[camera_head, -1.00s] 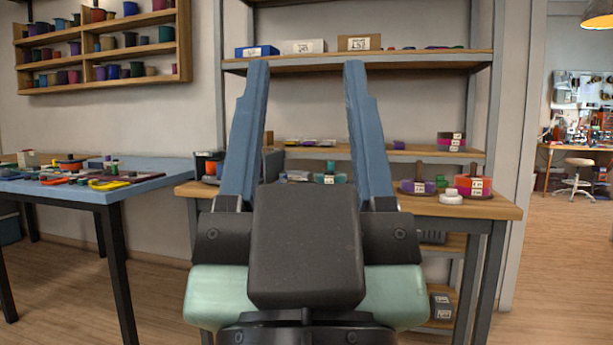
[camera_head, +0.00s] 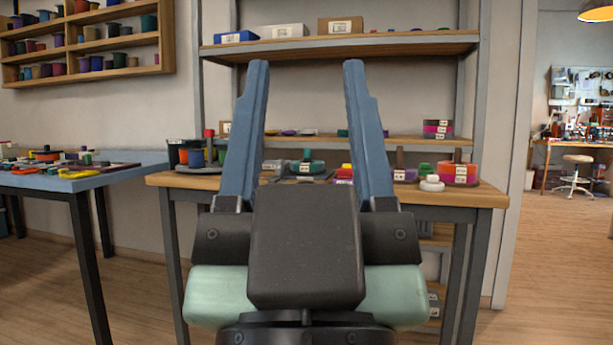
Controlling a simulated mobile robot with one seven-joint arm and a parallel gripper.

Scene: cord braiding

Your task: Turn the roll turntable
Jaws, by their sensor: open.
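My gripper (camera_head: 306,68) is open and empty, its two blue fingers pointing up and apart in front of the wooden bench. Between the fingers, on the bench behind, a teal roll (camera_head: 305,167) sits on a low dark base. I cannot tell for sure whether this is the roll turntable. The gripper appears apart from everything on the bench. The gripper's body and fingers hide part of the bench top.
The wooden bench (camera_head: 480,194) also holds dark containers (camera_head: 184,152) at left and stacked orange and purple rolls (camera_head: 459,172) at right. Shelves (camera_head: 420,43) rise behind it. A blue-topped table (camera_head: 60,184) stands at left. Open floor (camera_head: 555,255) lies at right.

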